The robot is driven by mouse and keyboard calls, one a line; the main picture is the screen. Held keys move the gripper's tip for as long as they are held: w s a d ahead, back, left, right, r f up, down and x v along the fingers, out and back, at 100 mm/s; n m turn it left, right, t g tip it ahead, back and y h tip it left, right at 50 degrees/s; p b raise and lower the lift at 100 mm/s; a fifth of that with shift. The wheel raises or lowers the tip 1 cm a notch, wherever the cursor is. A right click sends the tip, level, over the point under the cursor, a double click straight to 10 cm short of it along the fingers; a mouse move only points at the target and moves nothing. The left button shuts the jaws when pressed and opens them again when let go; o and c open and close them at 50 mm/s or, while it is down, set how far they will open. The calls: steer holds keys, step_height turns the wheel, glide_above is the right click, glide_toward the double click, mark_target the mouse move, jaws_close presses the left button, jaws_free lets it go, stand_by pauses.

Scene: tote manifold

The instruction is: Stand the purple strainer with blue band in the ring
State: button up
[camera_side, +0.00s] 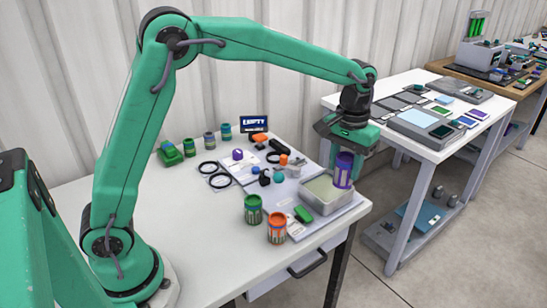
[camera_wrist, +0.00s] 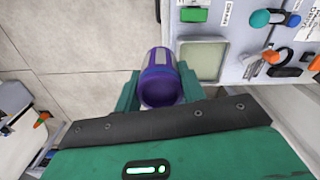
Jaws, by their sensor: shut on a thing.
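Two dark rings lie flat on the table left of the middle: one (camera_side: 199,171) farther back, one (camera_side: 220,188) just in front. Both look empty. The rings are not in the wrist view.
A green can (camera_side: 253,210) and an orange can (camera_side: 277,228) stand at the front. Small parts crowd the middle.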

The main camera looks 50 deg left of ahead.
steer(key=shift+r, duration=0.95)
steer(key=s+a+n, duration=0.3)
steer(key=a+n, duration=0.3)
steer(key=a, duration=1.4)
steer(key=s+a+n, duration=0.6)
steer(key=s+a, duration=0.6)
steer(key=a, duration=0.4)
step_height(320, 180, down, 9)
steer(key=shift+w+d, duration=0.25)
steer(key=shift+w, duration=0.05)
steer(key=shift+f, duration=0.25)
steer(key=shift+f, duration=3.7)
steer(key=shift+f, duration=0.1)
